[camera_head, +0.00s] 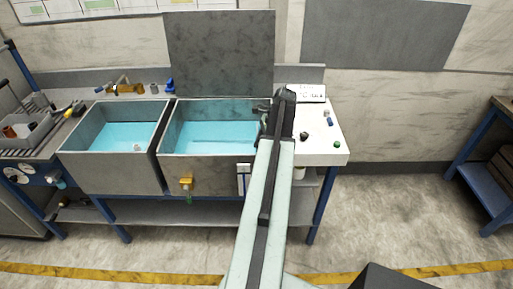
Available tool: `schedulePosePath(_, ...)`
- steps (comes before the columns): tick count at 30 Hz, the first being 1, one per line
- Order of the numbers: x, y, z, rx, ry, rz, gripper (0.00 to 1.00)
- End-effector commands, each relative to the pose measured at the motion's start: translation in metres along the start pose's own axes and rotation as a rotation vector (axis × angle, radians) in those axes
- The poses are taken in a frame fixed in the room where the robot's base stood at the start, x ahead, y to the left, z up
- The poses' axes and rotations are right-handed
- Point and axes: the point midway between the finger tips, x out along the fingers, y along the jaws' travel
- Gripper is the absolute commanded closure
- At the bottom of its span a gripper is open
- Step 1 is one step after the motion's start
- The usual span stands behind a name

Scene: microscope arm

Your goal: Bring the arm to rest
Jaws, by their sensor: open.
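My arm reaches from the bottom middle up toward the right end of the sink bench. My gripper (261,113) shows as small dark parts to the left of the arm's far end, over the right rim of the right basin. It is open, and I see nothing held in it. The arm's upper links hide part of it and part of the white worktop (318,147).
Two grey basins with blue water, a left basin (82,149) and a right basin (176,146), stand on the bench. Small items lie on the worktop, including a green one (309,144). A blue-framed table (485,185) stands far right. Open floor lies between.

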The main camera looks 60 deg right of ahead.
Motion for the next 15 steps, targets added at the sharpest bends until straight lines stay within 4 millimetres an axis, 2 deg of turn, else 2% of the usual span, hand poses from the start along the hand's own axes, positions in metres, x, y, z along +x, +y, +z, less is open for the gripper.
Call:
schedulePosePath(1,-0.020,-0.001,0.003,0.001,0.000,-0.001,0.53)
schedulePosePath(5,-0.039,-0.001,0.004,-0.001,0.000,-0.001,0.53)
schedulePosePath(15,-0.040,-0.001,0.001,-0.002,0.000,0.000,0.53)
